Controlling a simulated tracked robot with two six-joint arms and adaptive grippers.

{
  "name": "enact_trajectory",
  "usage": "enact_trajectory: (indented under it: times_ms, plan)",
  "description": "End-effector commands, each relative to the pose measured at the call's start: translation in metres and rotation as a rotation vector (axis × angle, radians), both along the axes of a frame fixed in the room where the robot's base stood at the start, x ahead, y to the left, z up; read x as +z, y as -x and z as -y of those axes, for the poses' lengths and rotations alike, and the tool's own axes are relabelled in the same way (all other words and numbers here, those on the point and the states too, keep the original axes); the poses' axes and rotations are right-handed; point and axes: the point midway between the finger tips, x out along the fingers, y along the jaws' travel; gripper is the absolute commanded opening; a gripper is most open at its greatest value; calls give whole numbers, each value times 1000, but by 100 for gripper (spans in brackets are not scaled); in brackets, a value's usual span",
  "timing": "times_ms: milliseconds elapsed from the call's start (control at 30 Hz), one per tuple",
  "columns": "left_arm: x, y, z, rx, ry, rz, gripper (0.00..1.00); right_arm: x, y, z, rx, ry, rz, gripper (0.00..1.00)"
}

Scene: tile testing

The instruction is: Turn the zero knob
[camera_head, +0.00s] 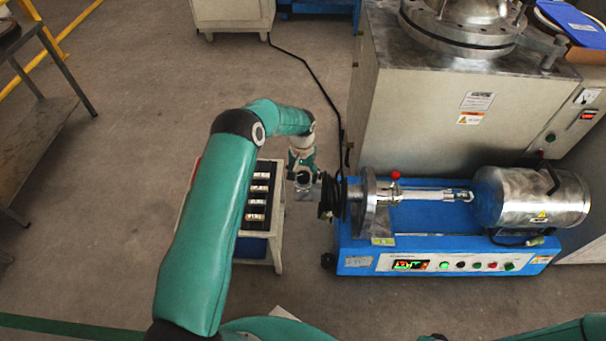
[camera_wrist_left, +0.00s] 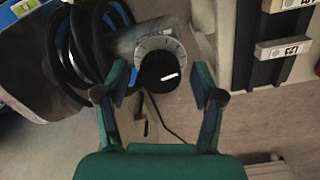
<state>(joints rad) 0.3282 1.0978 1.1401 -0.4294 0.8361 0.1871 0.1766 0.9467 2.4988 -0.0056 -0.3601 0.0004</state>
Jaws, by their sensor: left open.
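The zero knob (camera_wrist_left: 158,76) is a black round knob with a white mark, set in a grey graduated ring at the end of a metal shaft. It shows in the left wrist view between the two fingers of my left gripper (camera_wrist_left: 153,88). The fingers are spread, with a visible gap on both sides of the knob. In the head view my left gripper (camera_head: 302,162) is at the left end of the blue test machine (camera_head: 440,245), where it partly covers the knob. I cannot tell the exact distance to the knob. My right gripper is not in view.
Black coiled hoses (camera_wrist_left: 75,45) hang beside the knob. A small white rack (camera_head: 277,240) with labelled tiles (camera_head: 258,188) stands close left of the machine. A red-tipped lever (camera_head: 395,176) rises from the machine. A large grey cabinet (camera_head: 420,110) stands behind.

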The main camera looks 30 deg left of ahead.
Motion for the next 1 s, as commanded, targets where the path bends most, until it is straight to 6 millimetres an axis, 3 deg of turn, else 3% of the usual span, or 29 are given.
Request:
enact_trajectory:
  times_ms: [200,533,800,1000]
  plan:
    - [0,0,0,0,0,0,65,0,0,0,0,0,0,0]
    - [0,0,0,0,0,0,10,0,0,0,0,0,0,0]
    - [-3,-1,0,-117,0,1,8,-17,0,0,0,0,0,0]
    - [1,0,0,-160,0,0,8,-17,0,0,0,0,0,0]
